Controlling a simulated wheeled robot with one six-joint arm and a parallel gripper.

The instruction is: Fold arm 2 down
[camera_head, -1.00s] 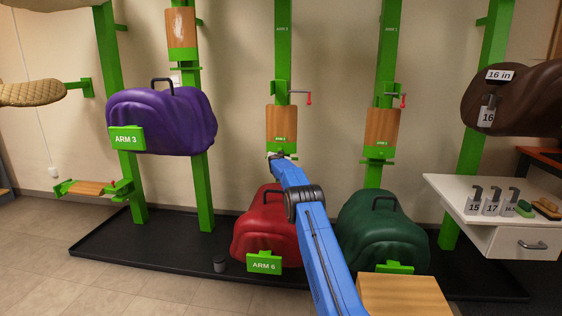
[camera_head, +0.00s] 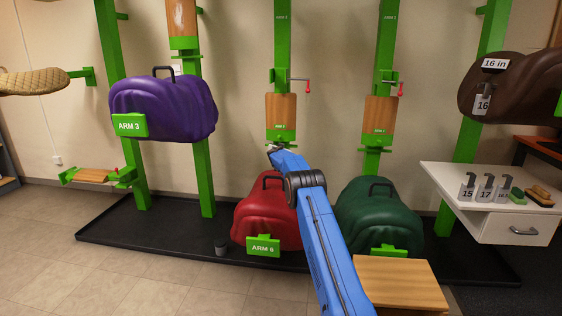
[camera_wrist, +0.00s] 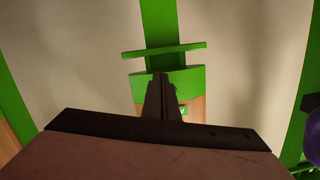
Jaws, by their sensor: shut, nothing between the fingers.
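An upright wooden arm panel (camera_head: 281,112) with a green lower end is folded flat against its green post, above the red covered saddle. A second, similar panel (camera_head: 380,115) stands folded up to its right. Their labels are too small to read, so I cannot tell which is arm 2. My gripper (camera_head: 273,149) is at the lower end of the first panel. In the wrist view its shut fingers (camera_wrist: 163,88) overlap the green panel end (camera_wrist: 190,78), with wood (camera_wrist: 195,108) partly hidden behind them. Whether they touch it I cannot tell.
A purple covered saddle (camera_head: 163,108) is at left, on ARM 3. A red one (camera_head: 265,215) on ARM 6 and a green one (camera_head: 380,220) are low, beside my arm. A wooden block (camera_head: 400,285) and white drawer table (camera_head: 490,200) are at right.

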